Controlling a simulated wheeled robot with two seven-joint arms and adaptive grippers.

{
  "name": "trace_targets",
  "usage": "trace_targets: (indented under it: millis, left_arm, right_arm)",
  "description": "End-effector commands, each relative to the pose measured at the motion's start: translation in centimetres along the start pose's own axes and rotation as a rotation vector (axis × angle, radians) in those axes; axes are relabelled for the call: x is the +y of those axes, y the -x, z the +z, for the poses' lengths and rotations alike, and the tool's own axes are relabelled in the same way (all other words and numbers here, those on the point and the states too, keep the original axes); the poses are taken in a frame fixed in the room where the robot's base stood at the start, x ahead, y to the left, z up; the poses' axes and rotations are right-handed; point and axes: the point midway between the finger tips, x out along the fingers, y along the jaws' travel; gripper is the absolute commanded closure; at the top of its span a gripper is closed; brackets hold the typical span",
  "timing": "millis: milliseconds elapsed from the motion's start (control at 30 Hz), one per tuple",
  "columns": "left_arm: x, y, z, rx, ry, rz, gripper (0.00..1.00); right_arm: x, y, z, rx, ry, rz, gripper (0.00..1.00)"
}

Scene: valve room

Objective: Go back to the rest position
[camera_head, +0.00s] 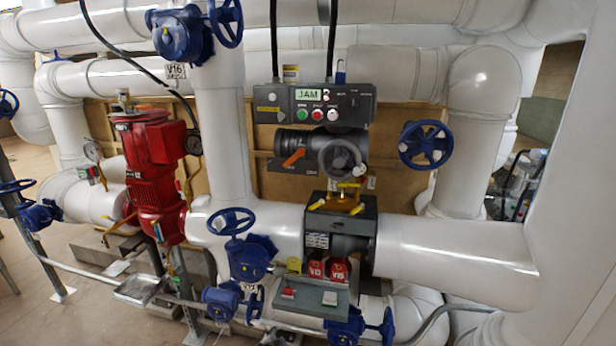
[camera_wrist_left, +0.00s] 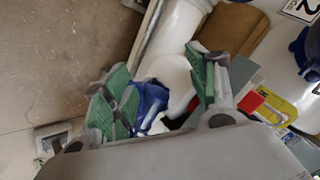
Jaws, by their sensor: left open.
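My left gripper (camera_wrist_left: 162,92) shows in the left wrist view, with two green-padded fingers spread apart. It is open, and I see nothing clamped between the pads. A blue valve part (camera_wrist_left: 150,106) and white piping show between and beyond the fingers; I cannot tell how far away they are. In the head view I cannot make out either gripper. The control panel (camera_head: 320,106) there has a small display reading JAM, several coloured buttons and a black valve body with an orange lever below it.
White pipes (camera_head: 455,255) run across the room. A red pump (camera_head: 150,170) stands left. Blue handwheels (camera_head: 425,145) stick out in several places. Bare floor (camera_head: 30,290) lies at lower left.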

Motion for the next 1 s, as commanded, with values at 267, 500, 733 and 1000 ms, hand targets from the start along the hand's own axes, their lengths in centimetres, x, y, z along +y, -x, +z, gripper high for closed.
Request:
trace_targets:
  millis: [267,500,733,1000]
  left_arm:
    - [8.8,-0.5,9.9,-0.100,0.151,0.098,0.42]
    - [16.3,0.7,18.0,-0.190,0.279,0.167,0.42]
    - [23.5,3.2,25.4,-0.283,0.397,0.222,0.42]
    - [31.8,7.7,33.7,-0.401,0.532,0.273,0.42]
  right_arm:
    - [0.0,0.0,0.0,0.000,0.000,0.000,1.00]
    - [0.0,-0.1,0.0,0.000,0.001,0.000,1.00]
    - [0.1,-0.1,0.1,-0.001,0.001,0.001,1.00]
    - [0.1,-0.1,0.1,-0.001,0.001,0.001,1.00]
